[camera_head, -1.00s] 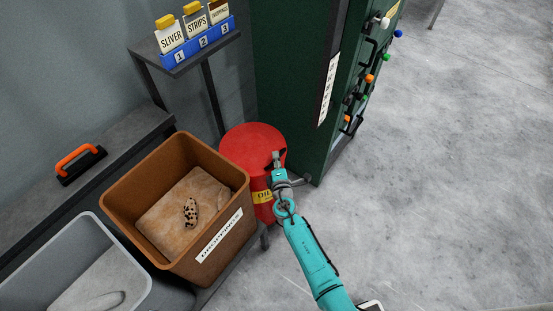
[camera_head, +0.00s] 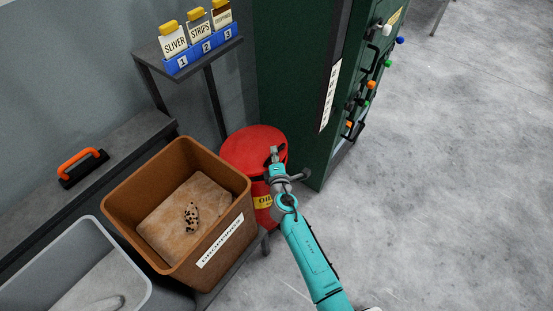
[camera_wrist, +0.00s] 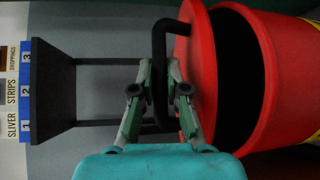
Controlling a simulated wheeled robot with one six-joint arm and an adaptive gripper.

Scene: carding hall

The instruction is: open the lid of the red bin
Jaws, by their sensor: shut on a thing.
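The red bin (camera_head: 262,218) stands beside the brown bin, with a yellow label on its side. Its red lid (camera_head: 248,150) is tilted up and partly open. In the wrist view, a dark gap shows between the lid (camera_wrist: 198,75) and the bin's rim (camera_wrist: 291,85). My gripper (camera_head: 275,158) is at the lid's right edge. In the wrist view, my gripper (camera_wrist: 158,75) is shut on the lid's black handle (camera_wrist: 159,45). The handle is a bent bar that passes between the fingers. The bin's inside is too dark to make out.
A brown bin (camera_head: 236,243) labelled DROPPINGS stands to the left, with a grey bin (camera_head: 140,285) nearer. A green machine (camera_head: 290,90) with coloured knobs rises behind on the right. A small shelf (camera_head: 215,53) holds numbered cards. The floor to the right is clear.

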